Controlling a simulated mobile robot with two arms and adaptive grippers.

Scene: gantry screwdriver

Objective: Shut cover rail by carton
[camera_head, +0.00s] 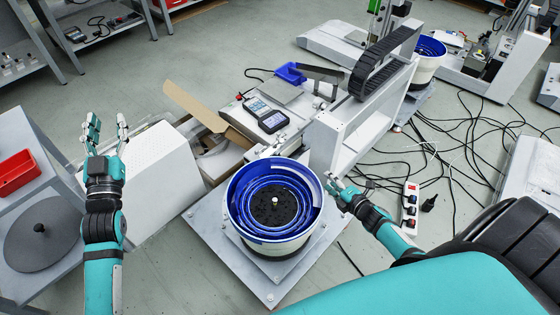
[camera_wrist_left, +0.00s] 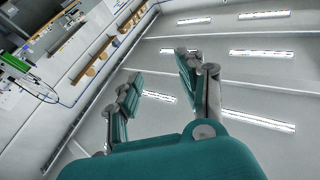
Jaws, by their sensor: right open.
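An open cardboard carton (camera_head: 212,118) stands left of centre in the head view, one flap raised, with pale stuff inside. A white gantry beam (camera_head: 345,130) stands to the right of the carton; I cannot tell which part is the cover rail. My left gripper (camera_head: 106,125) is open and empty, pointing up, left of the white housing and apart from the carton. Its spread fingers also show in the left wrist view (camera_wrist_left: 160,70). My right gripper (camera_head: 333,182) is open, beside the blue bowl feeder's right rim.
The blue bowl feeder (camera_head: 240,215) stands on a grey plate (camera_head: 205,222) at the centre front. A device with a screen (camera_head: 266,116) and a blue tray (camera_head: 290,73) lie behind. Cables and a power strip (camera_head: 410,205) are at right. A red bin (camera_head: 17,170) is at left.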

